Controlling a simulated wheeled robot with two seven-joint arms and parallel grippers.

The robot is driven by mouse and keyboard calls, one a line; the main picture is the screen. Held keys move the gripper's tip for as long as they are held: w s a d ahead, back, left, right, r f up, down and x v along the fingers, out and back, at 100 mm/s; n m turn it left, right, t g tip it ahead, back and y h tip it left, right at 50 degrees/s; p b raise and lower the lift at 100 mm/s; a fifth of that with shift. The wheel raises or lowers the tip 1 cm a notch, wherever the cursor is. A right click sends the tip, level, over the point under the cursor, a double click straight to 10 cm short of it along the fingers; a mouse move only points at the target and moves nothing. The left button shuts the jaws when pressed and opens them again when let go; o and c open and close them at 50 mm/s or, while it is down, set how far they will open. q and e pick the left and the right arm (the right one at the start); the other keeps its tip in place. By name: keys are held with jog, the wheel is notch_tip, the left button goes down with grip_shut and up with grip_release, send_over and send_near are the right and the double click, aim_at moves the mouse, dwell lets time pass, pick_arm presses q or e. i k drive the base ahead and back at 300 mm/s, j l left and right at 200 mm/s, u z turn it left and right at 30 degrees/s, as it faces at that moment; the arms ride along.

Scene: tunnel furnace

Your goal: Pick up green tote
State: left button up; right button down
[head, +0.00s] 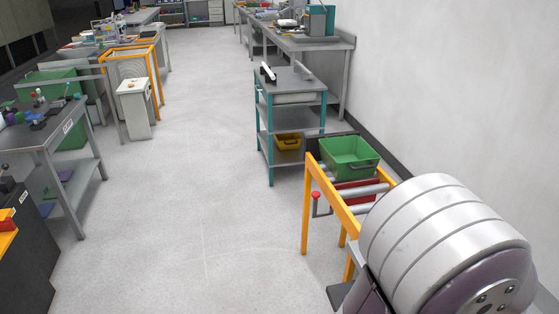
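A green tote (349,158) shows in the head view, right of centre. It is open-topped and upright, and it sits at the far end of an orange-framed roller stand (331,193). Its inside looks empty. A larger green container (52,82) stands at the left, partly hidden by a grey workbench. Neither of my grippers is in view, so their state and their distance from the tote cannot be seen.
A grey cart (291,83) with teal legs stands just behind the tote, with a yellow bin (288,142) on its lower shelf. The white wall is close on the right. A grey workbench (39,128) stands at left. The middle floor (200,170) is clear.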

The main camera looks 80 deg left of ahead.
aim_at(347, 158)
jog(key=u, duration=2.1)
